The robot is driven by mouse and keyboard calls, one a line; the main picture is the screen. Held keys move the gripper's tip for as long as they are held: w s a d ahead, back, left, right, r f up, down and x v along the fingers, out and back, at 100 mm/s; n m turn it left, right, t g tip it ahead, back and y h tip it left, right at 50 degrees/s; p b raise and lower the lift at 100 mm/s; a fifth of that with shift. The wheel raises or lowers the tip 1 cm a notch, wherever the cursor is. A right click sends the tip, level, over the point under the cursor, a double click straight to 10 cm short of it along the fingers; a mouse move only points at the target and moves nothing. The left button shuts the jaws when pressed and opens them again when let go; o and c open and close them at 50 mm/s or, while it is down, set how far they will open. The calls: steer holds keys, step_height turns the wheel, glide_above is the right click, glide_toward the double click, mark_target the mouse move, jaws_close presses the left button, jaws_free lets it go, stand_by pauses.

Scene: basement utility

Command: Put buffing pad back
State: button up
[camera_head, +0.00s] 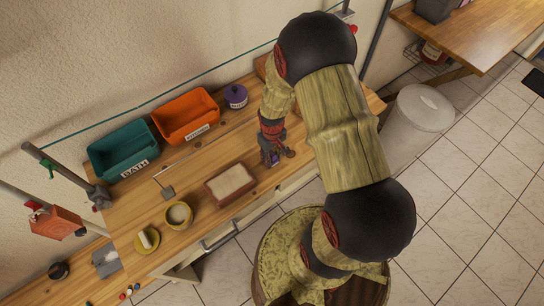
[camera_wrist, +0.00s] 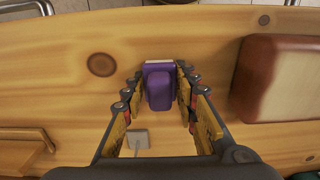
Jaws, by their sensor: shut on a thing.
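My gripper (camera_head: 274,156) is low over the wooden workbench near its front edge, in the middle of the head view. In the wrist view my gripper (camera_wrist: 160,78) is shut on a small purple block with a pale edge, which looks like the buffing pad (camera_wrist: 160,88). The pad sits between the two fingertips. In the head view only a bit of its purple shows among the fingers. Whether the pad touches the bench is unclear. A teal bin (camera_head: 122,150) labelled BATH and an orange bin (camera_head: 186,116) labelled KITCHEN stand at the back of the bench.
A purple lidded pot (camera_head: 235,96) stands right of the orange bin. A shallow brown box (camera_head: 213,194) with a pale top lies left of my gripper. A yellow bowl (camera_head: 178,216) and yellow dish (camera_head: 149,251) stand farther left. Bare bench (camera_wrist: 60,100) surrounds the pad.

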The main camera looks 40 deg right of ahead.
steer(key=shift+f, duration=0.2)
steer(key=o, duration=1.1)
steer(key=shift+r, duration=0.1)
steer(key=shift+r, duration=0.1)
